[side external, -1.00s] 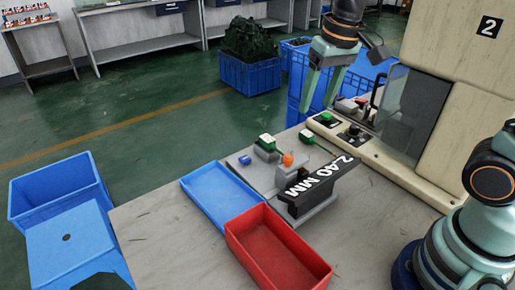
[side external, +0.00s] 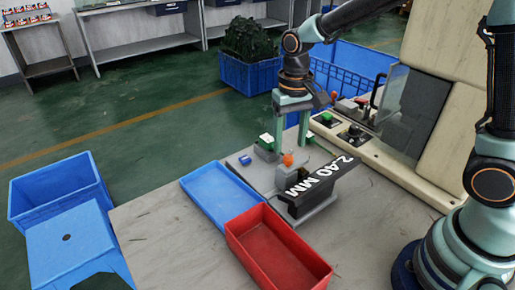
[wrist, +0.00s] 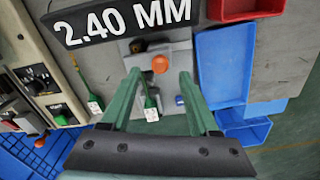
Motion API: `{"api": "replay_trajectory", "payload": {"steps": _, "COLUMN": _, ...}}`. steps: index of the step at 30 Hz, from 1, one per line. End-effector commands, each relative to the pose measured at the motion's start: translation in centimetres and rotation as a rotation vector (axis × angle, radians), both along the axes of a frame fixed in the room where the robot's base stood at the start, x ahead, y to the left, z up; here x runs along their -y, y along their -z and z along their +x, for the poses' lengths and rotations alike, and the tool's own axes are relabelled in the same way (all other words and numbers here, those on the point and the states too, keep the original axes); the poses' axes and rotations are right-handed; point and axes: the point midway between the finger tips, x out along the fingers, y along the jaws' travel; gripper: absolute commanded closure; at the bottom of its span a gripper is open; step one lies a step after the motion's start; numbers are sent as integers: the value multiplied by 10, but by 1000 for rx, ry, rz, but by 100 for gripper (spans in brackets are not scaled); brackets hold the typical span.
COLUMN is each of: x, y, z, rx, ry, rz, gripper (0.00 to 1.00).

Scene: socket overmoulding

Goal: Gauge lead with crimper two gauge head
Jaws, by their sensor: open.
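The gauge head stands on the worktable, with a black 2.40 MM sign (side external: 324,175), a grey body (side external: 305,208) and an orange knob (side external: 288,159). The knob also shows in the wrist view (wrist: 160,64). A green-and-white lead (wrist: 150,108) lies between my fingers in the wrist view, apart from both. A second green-and-white lead (wrist: 93,106) lies left of my left finger. In the side view, a green-topped piece (side external: 266,139) is partly hidden by my gripper (side external: 290,146). My gripper points down behind the knob, open and empty.
A small blue piece (side external: 244,160) lies left of my fingers.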

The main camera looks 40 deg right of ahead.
Motion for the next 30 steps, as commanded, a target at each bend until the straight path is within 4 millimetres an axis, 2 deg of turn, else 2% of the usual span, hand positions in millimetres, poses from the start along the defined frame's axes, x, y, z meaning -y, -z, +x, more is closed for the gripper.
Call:
{"api": "replay_trajectory", "payload": {"steps": 3, "x": 0, "y": 19, "z": -1, "rx": -4, "ry": 0, "rz": -1, "gripper": 38}}
{"api": "replay_trajectory", "payload": {"steps": 7, "x": 0, "y": 31, "z": 0, "rx": -1, "ry": 0, "rz": -1, "gripper": 38}}
{"api": "replay_trajectory", "payload": {"steps": 19, "x": 0, "y": 38, "z": 0, "rx": 1, "ry": 0, "rz": 0, "gripper": 38}}
{"api": "replay_trajectory", "payload": {"steps": 21, "x": 0, "y": 37, "z": 0, "rx": 1, "ry": 0, "rz": 0, "gripper": 65}}
{"api": "replay_trajectory", "payload": {"steps": 24, "x": 0, "y": 37, "z": 0, "rx": 1, "ry": 0, "rz": 0, "gripper": 100}}
{"api": "replay_trajectory", "payload": {"steps": 30, "x": 0, "y": 37, "z": 0, "rx": 1, "ry": 0, "rz": 0, "gripper": 100}}
